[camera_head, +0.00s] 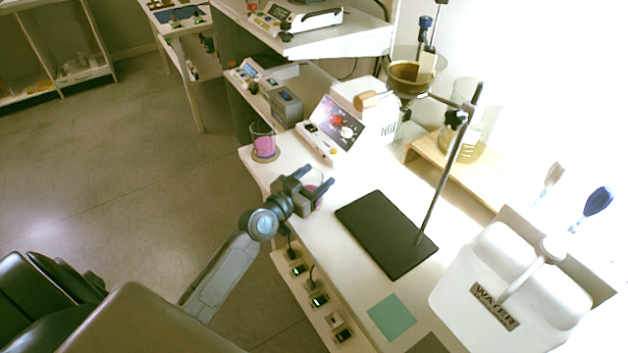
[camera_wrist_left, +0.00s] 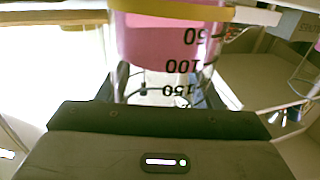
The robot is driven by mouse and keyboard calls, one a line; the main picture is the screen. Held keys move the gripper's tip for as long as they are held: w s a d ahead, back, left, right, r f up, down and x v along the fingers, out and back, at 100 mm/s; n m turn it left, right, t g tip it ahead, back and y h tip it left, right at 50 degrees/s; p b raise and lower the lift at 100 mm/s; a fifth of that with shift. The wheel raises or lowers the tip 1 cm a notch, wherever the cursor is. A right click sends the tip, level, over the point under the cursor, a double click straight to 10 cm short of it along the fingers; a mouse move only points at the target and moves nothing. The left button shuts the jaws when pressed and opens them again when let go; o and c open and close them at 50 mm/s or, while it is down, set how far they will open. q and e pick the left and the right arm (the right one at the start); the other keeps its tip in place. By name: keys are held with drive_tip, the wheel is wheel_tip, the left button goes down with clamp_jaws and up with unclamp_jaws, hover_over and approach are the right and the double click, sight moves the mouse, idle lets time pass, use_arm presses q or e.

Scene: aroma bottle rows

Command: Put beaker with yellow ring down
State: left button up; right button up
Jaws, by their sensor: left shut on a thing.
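My left gripper (camera_head: 317,178) is shut on a clear beaker (camera_head: 313,192) over the left edge of the white bench. In the head view the gripper hides much of the beaker, and I cannot tell whether its base touches the bench. In the left wrist view the beaker (camera_wrist_left: 168,45) is close up, with pink liquid, dark volume marks that read upside down, and a yellow ring (camera_wrist_left: 175,12) at the top of the picture. My right gripper is not in view.
Another beaker with pink liquid (camera_head: 264,146) stands on a round coaster behind my gripper. A stand with a black base (camera_head: 386,235) is to the right. A teal mat (camera_head: 391,317) and a white water container (camera_head: 510,285) are nearer. Bare bench lies beside the gripper.

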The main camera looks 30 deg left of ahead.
use_arm(q)
drive_tip(key=shift+f, duration=0.1)
idle(0.4)
drive_tip(key=o, duration=1.1)
